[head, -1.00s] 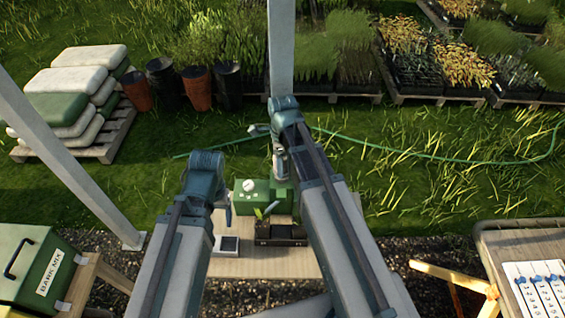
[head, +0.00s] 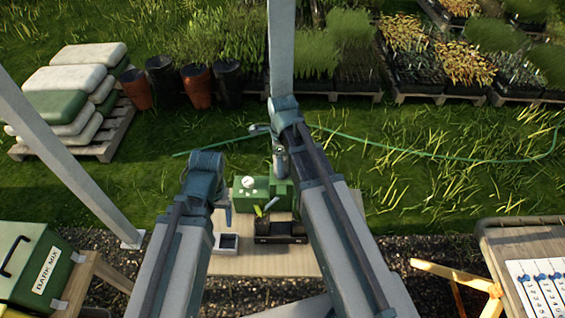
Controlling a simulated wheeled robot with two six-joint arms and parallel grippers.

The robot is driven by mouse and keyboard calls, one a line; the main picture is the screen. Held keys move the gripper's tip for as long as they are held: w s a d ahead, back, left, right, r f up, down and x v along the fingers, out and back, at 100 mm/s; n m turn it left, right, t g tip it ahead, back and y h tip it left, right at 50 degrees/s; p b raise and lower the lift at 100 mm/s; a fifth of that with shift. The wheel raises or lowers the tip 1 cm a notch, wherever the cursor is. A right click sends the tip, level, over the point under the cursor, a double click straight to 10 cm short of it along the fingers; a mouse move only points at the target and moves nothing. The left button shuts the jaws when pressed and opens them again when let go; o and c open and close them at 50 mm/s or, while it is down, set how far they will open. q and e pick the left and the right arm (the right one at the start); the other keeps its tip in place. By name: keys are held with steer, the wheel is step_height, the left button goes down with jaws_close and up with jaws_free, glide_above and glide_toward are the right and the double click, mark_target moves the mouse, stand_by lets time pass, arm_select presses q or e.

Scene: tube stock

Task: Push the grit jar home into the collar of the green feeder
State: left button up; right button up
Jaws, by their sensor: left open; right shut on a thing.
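The green feeder (head: 252,188) stands on the wooden bench, with a round white gauge on its front left. My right gripper (head: 279,164) is just above the feeder's right part, shut on the grit jar. The jar is small and largely hidden by the gripper and arm. The feeder's collar is hidden too, so I cannot tell whether the jar touches it or how it sits there. My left gripper (head: 228,212) is open and empty, left of the feeder and a little in front of it.
The bench (head: 265,262) is bare at its front. A black tray (head: 282,239) with a small plant (head: 265,210) stands before the feeder, next to a small pale-rimmed tray (head: 227,243). A grey post (head: 281,50) rises behind. A BARK MIX box (head: 25,265) stands left.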

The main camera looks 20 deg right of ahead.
steer(key=shift+f, duration=0.2)
steer(key=o, duration=1.5)
steer(key=shift+o, duration=0.2)
steer(key=shift+r, duration=0.1)
step_height(320, 180, up, 14)
steer(key=p, duration=1.3)
steer(key=shift+p, duration=0.3)
steer(key=shift+f, duration=0.35)
step_height(320, 180, down, 13)
steer(key=b, duration=1.3)
steer(key=shift+s, duration=0.1)
